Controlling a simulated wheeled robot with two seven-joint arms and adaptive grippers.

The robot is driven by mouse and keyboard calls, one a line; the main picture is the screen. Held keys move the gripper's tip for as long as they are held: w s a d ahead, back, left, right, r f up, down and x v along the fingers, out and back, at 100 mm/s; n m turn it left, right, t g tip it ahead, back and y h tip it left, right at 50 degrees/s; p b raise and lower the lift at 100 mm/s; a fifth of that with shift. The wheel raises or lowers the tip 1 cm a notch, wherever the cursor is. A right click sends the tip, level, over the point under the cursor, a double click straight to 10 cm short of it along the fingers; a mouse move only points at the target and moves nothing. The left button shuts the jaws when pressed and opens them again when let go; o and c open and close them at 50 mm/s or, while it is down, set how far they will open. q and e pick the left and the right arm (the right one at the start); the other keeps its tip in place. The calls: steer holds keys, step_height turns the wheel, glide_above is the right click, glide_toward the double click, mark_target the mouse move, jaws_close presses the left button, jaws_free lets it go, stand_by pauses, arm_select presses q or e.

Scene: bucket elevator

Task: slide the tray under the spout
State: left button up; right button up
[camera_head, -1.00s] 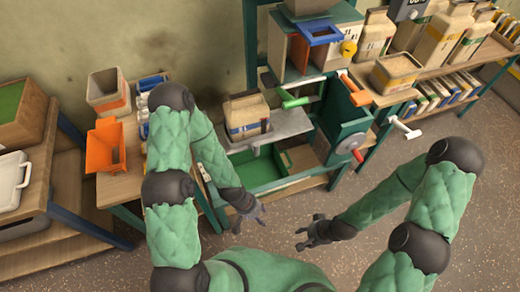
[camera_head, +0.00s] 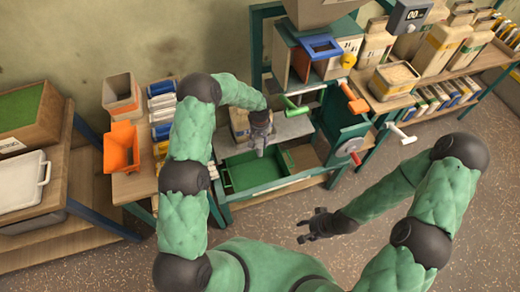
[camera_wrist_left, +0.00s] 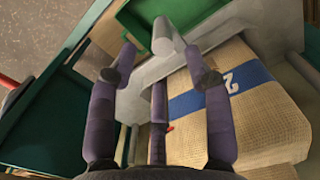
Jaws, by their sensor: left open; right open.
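The grey tray (camera_head: 290,126) is a flat plate in the green machine frame, with a sack (camera_head: 238,122) standing on its left part. In the left wrist view the sack (camera_wrist_left: 245,105) is tan with a blue band, and a pale cylindrical handle (camera_wrist_left: 164,36) stands out at the edge of the tray. My left gripper (camera_head: 262,146) is over the tray's front edge; its open fingers (camera_wrist_left: 158,72) point toward the handle, one on each side in the picture. I cannot tell whether they touch it. My right gripper (camera_head: 306,226) is open and empty over the floor. I cannot make out the spout clearly.
An orange bin (camera_head: 121,147) stands at the left. The floor in front is clear.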

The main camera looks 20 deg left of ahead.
mark_target(260, 152)
arm_select(q)
step_height(260, 152, down, 11)
steer(key=b, duration=0.2)
steer(key=shift+w+a+r+b, duration=0.1)
steer(key=shift+w+r+b, duration=0.1)
steer(key=shift+b, duration=0.2)
steer(key=shift+s, duration=0.1)
jaws_close()
